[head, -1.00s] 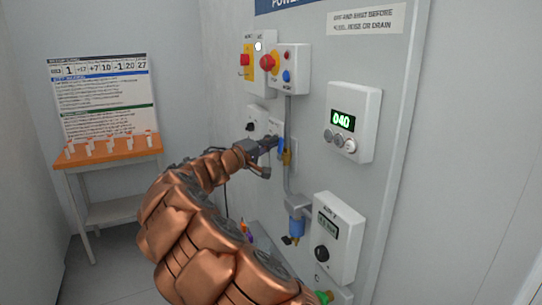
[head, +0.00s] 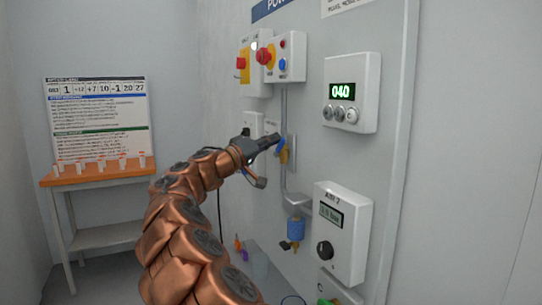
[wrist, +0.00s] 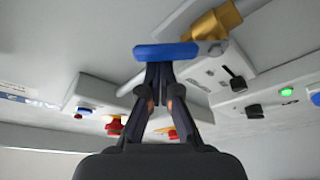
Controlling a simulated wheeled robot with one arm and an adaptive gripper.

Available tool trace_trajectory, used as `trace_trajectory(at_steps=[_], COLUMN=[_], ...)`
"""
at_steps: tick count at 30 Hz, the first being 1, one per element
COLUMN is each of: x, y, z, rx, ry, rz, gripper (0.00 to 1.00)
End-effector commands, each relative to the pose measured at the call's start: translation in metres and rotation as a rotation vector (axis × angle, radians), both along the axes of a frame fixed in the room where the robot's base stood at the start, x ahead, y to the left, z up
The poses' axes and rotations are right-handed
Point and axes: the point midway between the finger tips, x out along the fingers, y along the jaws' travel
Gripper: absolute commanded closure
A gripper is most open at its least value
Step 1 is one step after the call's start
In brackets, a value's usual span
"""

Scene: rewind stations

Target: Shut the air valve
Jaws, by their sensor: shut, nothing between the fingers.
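The air valve has a brass body (head: 284,157) on a grey pipe on the panel, with a blue handle (head: 280,146) partly hidden by my gripper. In the wrist view the blue handle (wrist: 166,51) lies across the picture just beyond my fingertips, with the brass body (wrist: 216,20) at its upper right. My gripper (head: 277,138) is shut and empty, and it also shows in the wrist view (wrist: 160,68). Its tips are at the handle; I cannot tell whether they touch it.
A box with a red knob and buttons (head: 278,56) is above the valve. A box reading 040 (head: 350,92) is to the right. A blue filter bowl (head: 295,230) and a gauge box (head: 342,232) are below. An orange-topped table (head: 98,172) with small containers stands left.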

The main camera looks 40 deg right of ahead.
Motion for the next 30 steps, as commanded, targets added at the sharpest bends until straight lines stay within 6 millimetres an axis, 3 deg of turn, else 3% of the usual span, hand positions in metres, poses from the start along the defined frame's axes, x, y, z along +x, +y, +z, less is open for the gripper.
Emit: trace_trajectory(at_steps=[1, 30], x=[-0.002, -0.023], y=[0.0, 0.006], z=[-0.01, -0.029], rx=[-0.009, -0.215], ry=[-0.028, -0.626], rz=[-0.001, 0.0], gripper=[1.0, 1.0])
